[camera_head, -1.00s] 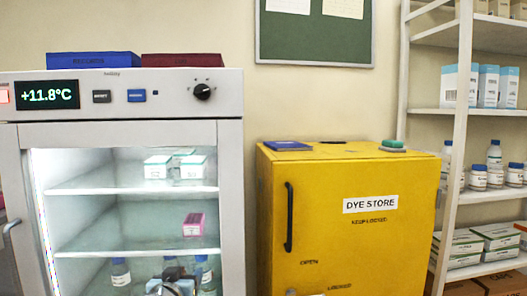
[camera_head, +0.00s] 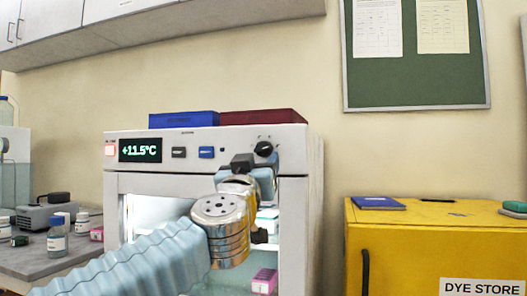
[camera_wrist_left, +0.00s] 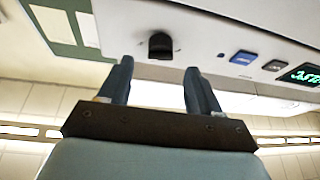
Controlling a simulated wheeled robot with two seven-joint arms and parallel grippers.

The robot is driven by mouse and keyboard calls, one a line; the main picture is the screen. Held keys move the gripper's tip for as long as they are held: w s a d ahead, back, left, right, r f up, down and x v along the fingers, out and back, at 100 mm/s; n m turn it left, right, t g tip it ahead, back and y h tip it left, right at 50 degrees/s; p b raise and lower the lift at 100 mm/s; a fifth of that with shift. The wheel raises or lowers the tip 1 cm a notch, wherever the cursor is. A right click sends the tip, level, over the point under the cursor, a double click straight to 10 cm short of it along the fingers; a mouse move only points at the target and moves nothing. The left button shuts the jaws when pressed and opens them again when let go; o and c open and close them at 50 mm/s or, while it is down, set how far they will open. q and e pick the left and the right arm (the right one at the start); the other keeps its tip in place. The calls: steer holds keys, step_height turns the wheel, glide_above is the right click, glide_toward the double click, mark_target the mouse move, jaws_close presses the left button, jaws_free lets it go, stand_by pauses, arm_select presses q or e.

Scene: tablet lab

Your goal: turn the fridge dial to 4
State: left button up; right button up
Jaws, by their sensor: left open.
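The fridge (camera_head: 313,200) is a white cabinet with a glass door and a control panel along its top. Its black round dial (camera_head: 263,149) sits at the panel's right end; the number it points to is too small to read. The dial also shows in the left wrist view (camera_wrist_left: 160,46), centred just beyond the fingertips. My left gripper (camera_head: 254,167) is in front of the panel, just below and left of the dial in the head view. In the left wrist view its two fingers (camera_wrist_left: 158,66) are apart, with nothing between them. My right gripper is out of view.
The panel has a green display (camera_head: 140,150) reading about +11.5°C and two buttons (camera_head: 206,152). Blue (camera_head: 183,119) and dark red (camera_head: 262,117) boxes lie on top. A yellow dye store cabinet (camera_head: 430,240) stands right. A bench (camera_head: 75,255) with bottles is left.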

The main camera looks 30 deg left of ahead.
mark_target(262, 151)
arm_select(q)
steer(key=x, duration=0.5)
steer(key=shift+w+r+p, duration=0.1)
steer(key=shift+w+p, duration=0.05)
steer(key=shift+p, duration=0.2)
steer(key=c, duration=1)
